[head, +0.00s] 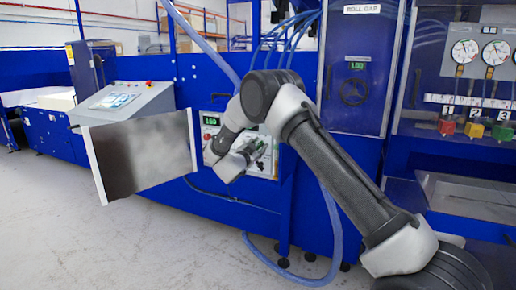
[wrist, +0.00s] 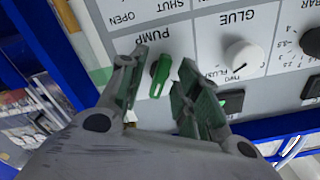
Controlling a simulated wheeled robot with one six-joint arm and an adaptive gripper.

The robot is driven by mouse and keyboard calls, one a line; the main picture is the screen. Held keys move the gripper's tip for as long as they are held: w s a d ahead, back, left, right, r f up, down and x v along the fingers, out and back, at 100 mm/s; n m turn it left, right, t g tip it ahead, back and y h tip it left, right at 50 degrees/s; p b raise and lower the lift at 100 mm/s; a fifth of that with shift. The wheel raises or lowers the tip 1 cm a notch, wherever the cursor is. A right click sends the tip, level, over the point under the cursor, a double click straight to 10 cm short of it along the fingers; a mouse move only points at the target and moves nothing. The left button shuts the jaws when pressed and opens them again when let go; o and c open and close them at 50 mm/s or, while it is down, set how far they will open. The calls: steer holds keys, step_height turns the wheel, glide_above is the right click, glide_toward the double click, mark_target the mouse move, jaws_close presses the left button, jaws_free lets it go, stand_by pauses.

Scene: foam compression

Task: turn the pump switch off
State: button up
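The pump switch (wrist: 161,73) is a green lever knob under the upside-down PUMP label in the wrist view. It points a little off straight down in that picture. My gripper (wrist: 165,78) is open, with one finger on each side of the switch; I cannot tell whether either finger touches it. In the head view my gripper (head: 250,152) is at the control panel (head: 262,168), and my arm and gripper hide much of that panel, including the switch.
A white GLUE knob (wrist: 243,57) and a black rocker switch (wrist: 231,101) sit beside the right finger. A grey metal plate (head: 142,155) stands left of my wrist in the head view. A blue hose (head: 334,240) hangs below the panel. The floor at left is clear.

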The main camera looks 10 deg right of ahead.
steer(key=shift+w+d, duration=0.1)
jaws_close()
steer(key=shift+n, duration=0.3)
steer(key=n, duration=0.5)
steer(key=shift+n, duration=0.3)
steer(key=n, duration=0.5)
steer(key=shift+n, duration=0.3)
stand_by(0.4)
jaws_free()
